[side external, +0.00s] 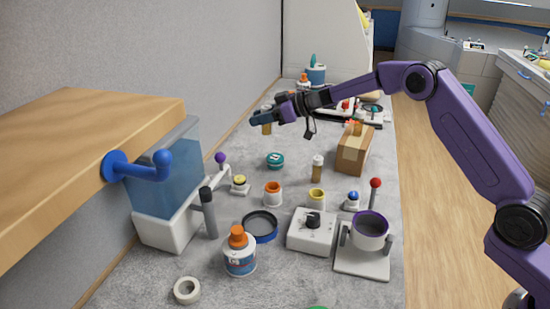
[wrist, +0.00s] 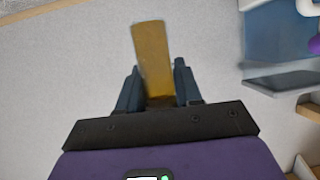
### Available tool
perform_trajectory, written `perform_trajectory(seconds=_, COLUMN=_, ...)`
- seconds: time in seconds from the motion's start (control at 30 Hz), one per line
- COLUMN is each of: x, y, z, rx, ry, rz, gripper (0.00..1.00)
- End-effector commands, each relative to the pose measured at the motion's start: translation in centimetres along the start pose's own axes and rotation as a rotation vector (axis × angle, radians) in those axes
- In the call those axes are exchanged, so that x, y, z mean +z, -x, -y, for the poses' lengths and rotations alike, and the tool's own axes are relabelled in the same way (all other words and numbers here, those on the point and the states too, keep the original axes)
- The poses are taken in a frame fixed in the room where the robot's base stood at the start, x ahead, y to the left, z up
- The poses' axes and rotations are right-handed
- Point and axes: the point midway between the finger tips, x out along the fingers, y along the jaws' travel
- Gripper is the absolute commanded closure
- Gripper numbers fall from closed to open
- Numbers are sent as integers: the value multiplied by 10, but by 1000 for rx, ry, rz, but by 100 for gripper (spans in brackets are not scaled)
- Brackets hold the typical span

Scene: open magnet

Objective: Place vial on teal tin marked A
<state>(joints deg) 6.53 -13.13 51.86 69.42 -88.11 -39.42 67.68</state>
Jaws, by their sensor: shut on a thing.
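My gripper (side external: 262,118) is shut on an amber vial (side external: 267,128), held upright or nearly so in the air above the far part of the bench. In the wrist view the vial (wrist: 152,58) sticks out past the two dark blue fingers of my gripper (wrist: 159,88). A teal tin (side external: 275,160) stands on the bench below and slightly right of the vial in the side view. It has a mark on its top, too small to read. The vial and the tin are apart. The tin does not show clearly in the wrist view.
A similar amber vial with a white cap (side external: 317,168) stands right of the tin, near a cardboard box (side external: 355,150). An orange-rimmed jar (side external: 273,193) and a yellow-topped jar (side external: 316,199) stand nearer. A blue water tank (side external: 165,185) is at left. Bare bench surrounds the tin.

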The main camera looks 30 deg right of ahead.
Motion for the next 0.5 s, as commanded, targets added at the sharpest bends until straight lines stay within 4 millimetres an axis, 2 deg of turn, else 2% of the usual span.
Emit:
perform_trajectory(seconds=0.1, x=13, y=6, z=-19, rx=4, ry=-3, rz=0, gripper=96)
perform_trajectory(seconds=0.2, x=20, y=8, z=-27, rx=5, ry=-3, rz=0, gripper=96)
perform_trajectory(seconds=0.5, x=55, y=-4, z=-30, rx=6, ry=-4, rz=0, gripper=96)
